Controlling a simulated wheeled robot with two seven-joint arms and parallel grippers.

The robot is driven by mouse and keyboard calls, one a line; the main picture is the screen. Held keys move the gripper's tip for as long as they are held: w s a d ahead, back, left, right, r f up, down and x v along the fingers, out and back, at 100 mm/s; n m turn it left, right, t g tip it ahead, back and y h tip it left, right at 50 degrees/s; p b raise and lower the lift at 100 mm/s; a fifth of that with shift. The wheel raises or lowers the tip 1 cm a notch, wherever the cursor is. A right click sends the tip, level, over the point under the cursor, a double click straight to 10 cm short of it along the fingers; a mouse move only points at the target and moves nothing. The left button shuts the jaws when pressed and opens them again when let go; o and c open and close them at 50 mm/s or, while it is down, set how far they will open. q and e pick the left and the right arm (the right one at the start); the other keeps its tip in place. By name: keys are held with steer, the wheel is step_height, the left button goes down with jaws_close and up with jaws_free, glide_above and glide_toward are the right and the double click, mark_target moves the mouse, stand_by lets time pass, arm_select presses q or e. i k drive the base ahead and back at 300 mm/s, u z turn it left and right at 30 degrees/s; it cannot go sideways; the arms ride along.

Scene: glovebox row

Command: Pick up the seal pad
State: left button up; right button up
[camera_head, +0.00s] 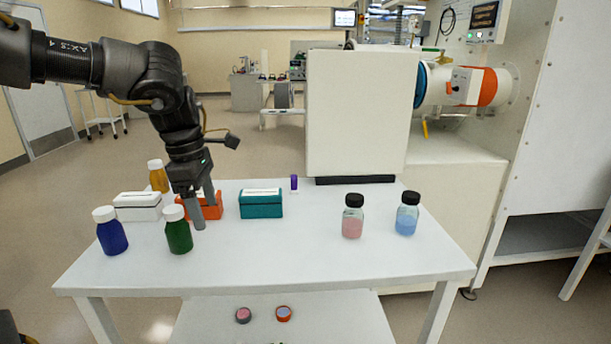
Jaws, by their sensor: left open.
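No item is clearly marked as the seal pad. Two small round pieces lie on the lower shelf: a pinkish one with a dark rim (243,315) and a bluish one with a red-orange rim (284,313). I cannot tell whether either is the pad. My left gripper (203,207) points down, open, in front of an orange box (214,211) that it partly hides. My right gripper is out of view.
The white table (300,254) also holds a white box (138,207), a teal box (261,204), blue (111,236), green (178,234) and amber (157,176) bottles, a small purple item (294,182), and pink (352,222) and light-blue (406,219) jars. A large white panel (358,115) stands behind.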

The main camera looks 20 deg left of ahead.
mark_target(293, 186)
steer(key=i, duration=1.2)
